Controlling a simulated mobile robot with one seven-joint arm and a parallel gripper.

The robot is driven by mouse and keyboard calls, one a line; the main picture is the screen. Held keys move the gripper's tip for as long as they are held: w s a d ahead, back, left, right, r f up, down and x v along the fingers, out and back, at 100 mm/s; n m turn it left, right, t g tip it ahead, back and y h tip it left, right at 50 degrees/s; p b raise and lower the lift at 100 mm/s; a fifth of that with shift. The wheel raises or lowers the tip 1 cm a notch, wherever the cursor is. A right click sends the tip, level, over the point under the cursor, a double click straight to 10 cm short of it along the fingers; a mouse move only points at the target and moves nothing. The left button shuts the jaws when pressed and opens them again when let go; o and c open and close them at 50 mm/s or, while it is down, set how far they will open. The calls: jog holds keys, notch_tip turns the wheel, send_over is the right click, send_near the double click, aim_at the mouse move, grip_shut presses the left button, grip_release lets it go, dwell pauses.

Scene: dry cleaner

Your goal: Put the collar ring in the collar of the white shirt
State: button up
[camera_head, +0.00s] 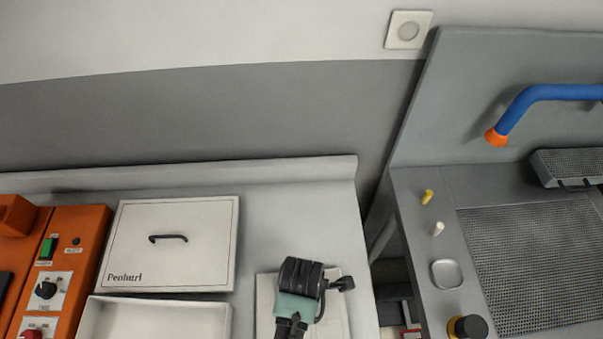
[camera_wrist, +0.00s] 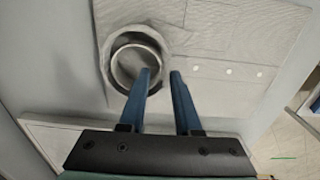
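The white shirt (camera_wrist: 205,40) lies folded and flat, with a row of buttons running right from its collar (camera_wrist: 107,50). The collar ring (camera_wrist: 115,68) is a grey round band. It sits inside the round collar opening, with the collar fabric around it. In the head view part of the shirt (camera_head: 265,303) shows on the counter, and my arm hides the collar and ring.
A white box with a lid and black handle (camera_head: 172,240) stands left of the shirt, with an open white tray (camera_head: 150,318) in front. An orange control unit (camera_head: 65,255) is further left. The grey counter (camera_head: 300,205) is clear behind. A grey machine (camera_head: 435,215) stands right, across a gap.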

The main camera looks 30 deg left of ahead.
notch_tip(320, 180, up, 10)
jog(key=w+r+m+t+y, duration=0.2)
jog(key=w+r+m+t, duration=0.65)
jog(key=w+r, duration=0.95)
jog(key=w+d+r+m+t, duration=0.1)
jog(key=w+r+m+t, duration=0.15)
jog(key=r, duration=0.55)
jog(key=w+d+r+m+t, duration=0.2)
jog(key=r+m+t, duration=0.15)
jog(key=r, duration=0.45)
jog(key=s+d+r+m+t, duration=0.2)
jog(key=s+r+m+t, duration=0.1)
jog(key=r, duration=0.7)
jog(key=s+d+r+m+t+h, duration=0.1)
jog(key=s+r+m+t, duration=0.3)
jog(key=r, duration=0.6)
jog(key=s+d+r+m+t+h, duration=0.1)
jog(key=s+d+r+m+t, duration=0.2)
jog(key=r+t, duration=0.3)
notch_tip(320, 180, up, 5)
jog(key=shift+s+d, duration=0.35)
jog(key=shift+s, duration=0.5)
jog(key=shift+m, duration=0.25)
